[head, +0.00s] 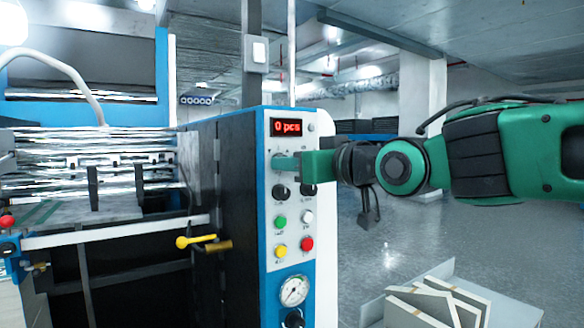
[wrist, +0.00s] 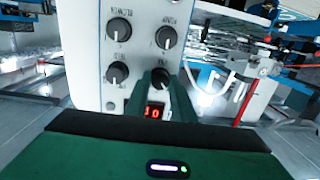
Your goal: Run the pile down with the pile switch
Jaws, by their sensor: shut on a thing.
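The control panel (head: 264,215) is a white and blue cabinet front with a red display (head: 287,127) reading "0 pcs". My gripper (head: 284,163) reaches in from the right and is shut on a dark rotary knob (wrist: 160,77) in the upper left of the panel's knob rows, just below the display. I take this knob to be the pile switch; its label is unreadable. In the head view my fingers hide it. In the wrist view the panel appears upside down, with the knob between my fingertips (wrist: 162,80). A flat grey surface (head: 85,212), perhaps the pile, shows in the machine at left.
Other knobs (head: 279,192) sit just below my fingers. Green, white, yellow and red (head: 306,244) buttons and a gauge (head: 293,290) are lower on the panel. A yellow lever (head: 195,240) juts out left. A box with boards (head: 435,303) stands at lower right; floor beyond is clear.

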